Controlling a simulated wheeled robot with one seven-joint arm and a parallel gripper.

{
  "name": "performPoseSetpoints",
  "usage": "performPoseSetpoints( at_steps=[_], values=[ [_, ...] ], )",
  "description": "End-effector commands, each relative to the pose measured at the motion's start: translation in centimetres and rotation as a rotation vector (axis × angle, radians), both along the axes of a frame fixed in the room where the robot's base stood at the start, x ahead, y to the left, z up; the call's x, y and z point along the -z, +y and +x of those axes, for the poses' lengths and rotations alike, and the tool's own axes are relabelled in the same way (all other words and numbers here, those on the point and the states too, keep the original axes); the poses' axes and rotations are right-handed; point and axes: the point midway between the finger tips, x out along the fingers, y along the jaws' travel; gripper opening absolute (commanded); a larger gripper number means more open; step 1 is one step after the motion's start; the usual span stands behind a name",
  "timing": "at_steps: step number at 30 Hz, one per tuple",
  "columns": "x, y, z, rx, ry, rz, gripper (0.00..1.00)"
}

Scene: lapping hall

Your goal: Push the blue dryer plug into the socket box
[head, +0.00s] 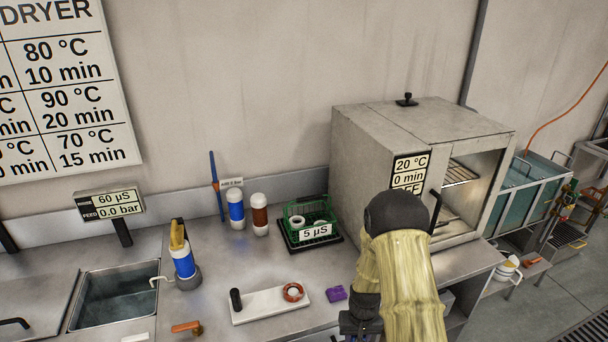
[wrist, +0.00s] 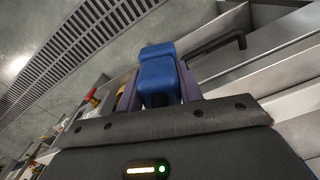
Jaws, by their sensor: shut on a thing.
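The blue plug (wrist: 157,72) is held between the two dark purple fingers of my gripper (wrist: 158,88) in the wrist view. The fingers are shut on its sides, and its blue front end sticks out past them. I cannot make out the socket box in either view. The grey dryer (head: 365,150) stands on the bench in the head view, its front partly behind my arm.
A black bar handle (wrist: 215,45) lies just right of the plug, by pale metal panels. A floor grate (wrist: 95,35) shows beyond.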

Motion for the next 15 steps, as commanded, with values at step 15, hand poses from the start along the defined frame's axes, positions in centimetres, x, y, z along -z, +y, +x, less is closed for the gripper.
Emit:
performPoseSetpoints(
  at_steps=[15],
  values=[
    [-0.36,-0.42,0.05,0.004,0.000,0.001,0.11]
  ],
)
